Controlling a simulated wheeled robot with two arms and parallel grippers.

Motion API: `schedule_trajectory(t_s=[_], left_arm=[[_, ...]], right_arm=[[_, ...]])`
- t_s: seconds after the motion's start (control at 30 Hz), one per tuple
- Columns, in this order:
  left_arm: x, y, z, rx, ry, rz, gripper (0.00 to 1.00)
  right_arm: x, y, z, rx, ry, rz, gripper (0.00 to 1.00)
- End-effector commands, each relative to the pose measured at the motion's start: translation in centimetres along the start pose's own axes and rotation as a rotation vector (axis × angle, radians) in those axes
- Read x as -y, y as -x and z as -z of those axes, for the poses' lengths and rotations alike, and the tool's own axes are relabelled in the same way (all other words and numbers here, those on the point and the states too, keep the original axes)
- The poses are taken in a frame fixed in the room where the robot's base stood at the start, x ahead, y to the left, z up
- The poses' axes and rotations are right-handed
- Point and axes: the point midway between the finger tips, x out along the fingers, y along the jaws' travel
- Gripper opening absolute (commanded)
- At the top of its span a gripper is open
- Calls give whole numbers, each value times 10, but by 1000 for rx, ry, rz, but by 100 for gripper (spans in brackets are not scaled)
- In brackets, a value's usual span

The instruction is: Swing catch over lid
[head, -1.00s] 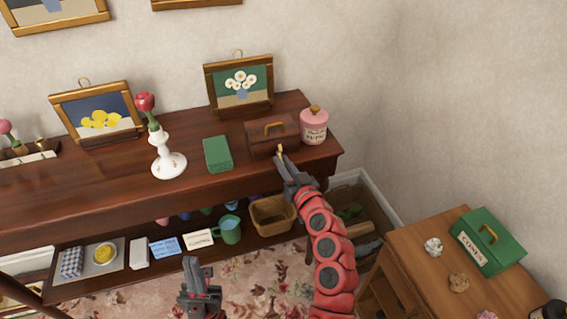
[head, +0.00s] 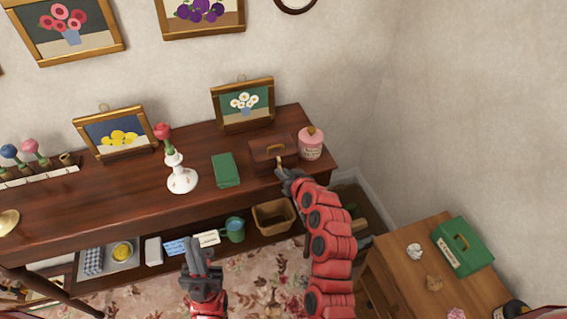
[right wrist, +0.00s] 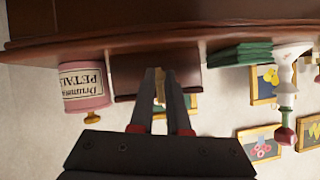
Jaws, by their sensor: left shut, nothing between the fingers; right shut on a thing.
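A small brown box (head: 266,160) with a lid and a tan handle stands near the front right of the dark wooden table. It also shows upside down in the right wrist view (right wrist: 126,84). My right gripper (head: 281,172) is at the box's front and shut on a small brass catch (right wrist: 159,86). The fingers hide part of the catch, so I cannot tell whether it lies over the lid edge. My left gripper (head: 196,246) is shut and empty, low in front of the table, away from the box.
A pink petal jar (head: 311,146) stands close right of the box, and a green book (head: 226,170) lies to its left. A white vase (head: 181,180) with a red flower stands further left. A side table (head: 400,262) with a green case (head: 462,245) is at right.

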Motion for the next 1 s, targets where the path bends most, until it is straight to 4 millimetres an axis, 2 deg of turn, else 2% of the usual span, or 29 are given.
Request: schedule_trajectory(t_s=[0.03, 0.3, 0.97, 1.0], left_arm=[[1, -13, 2, 0, 0, 0, 0], [1, -27, 5, 0, 0, 0, 0], [2, -31, 5, 0, 0, 0, 0], [2, -31, 5, 0, 0, 0, 0]], right_arm=[[2, 3, 11, 28, -1, -5, 0], [2, 1, 15, 164, -20, -26, 0], [2, 0, 15, 226, -29, -34, 0], [2, 0, 15, 226, -29, -34, 20]])
